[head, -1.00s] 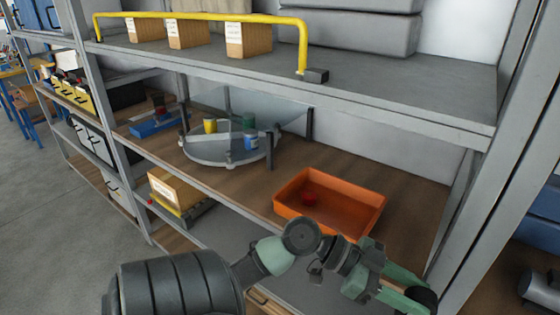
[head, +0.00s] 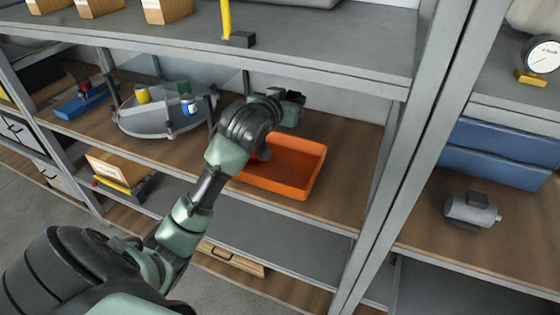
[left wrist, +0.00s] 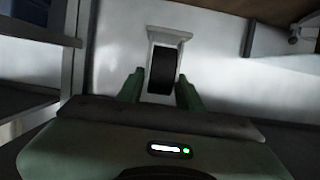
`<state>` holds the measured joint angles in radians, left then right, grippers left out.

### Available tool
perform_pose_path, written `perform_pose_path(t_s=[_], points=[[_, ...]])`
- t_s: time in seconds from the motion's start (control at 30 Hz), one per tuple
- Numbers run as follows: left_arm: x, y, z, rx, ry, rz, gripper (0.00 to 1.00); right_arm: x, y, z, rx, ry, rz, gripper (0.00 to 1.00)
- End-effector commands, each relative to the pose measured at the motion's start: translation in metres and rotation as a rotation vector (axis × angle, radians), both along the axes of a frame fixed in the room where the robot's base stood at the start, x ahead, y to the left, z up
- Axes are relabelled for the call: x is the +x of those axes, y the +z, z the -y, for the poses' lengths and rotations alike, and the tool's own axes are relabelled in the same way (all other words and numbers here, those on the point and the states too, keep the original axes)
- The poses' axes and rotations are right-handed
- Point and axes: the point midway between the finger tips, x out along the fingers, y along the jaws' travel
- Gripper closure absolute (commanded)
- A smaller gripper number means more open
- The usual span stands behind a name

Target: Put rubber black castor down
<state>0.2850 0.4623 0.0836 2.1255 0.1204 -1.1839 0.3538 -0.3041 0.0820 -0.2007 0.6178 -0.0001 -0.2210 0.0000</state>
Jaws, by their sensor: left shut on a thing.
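My left gripper (head: 290,106) is over the wooden middle shelf (head: 345,150), above and behind the orange tray (head: 295,190). It is shut on the rubber black castor. In the left wrist view the castor shows as a black wheel (left wrist: 163,75) under a pale mounting plate (left wrist: 169,34), between the two green fingers of the gripper (left wrist: 160,92). In the head view my wrist and gripper hide most of the castor, and I cannot tell it clearly there. My right gripper is not in view.
A grey round turntable (head: 160,125) with several small containers stands left of the tray. A shelf upright (head: 400,190) stands to the right. The board right of the tray is bare.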

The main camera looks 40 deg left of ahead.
Motion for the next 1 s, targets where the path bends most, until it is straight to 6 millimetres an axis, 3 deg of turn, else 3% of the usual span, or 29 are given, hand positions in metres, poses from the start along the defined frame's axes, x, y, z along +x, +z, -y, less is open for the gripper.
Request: perform_pose_path(t_s=[0.3, 0.5, 0.77, 1.0], points=[[-0.002, -0.084, 0.001, -0.001, -0.001, -0.008, 1.00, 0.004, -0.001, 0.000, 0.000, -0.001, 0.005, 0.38], [-0.001, -0.128, 0.000, -0.001, -0.001, -0.005, 1.00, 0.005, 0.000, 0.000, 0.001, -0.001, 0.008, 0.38], [-0.001, -0.153, 0.001, 0.001, -0.002, -0.002, 1.00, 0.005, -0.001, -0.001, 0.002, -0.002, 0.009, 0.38], [-0.001, -0.186, 0.001, -0.001, -0.003, -0.003, 1.00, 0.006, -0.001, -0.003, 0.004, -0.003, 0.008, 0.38]])
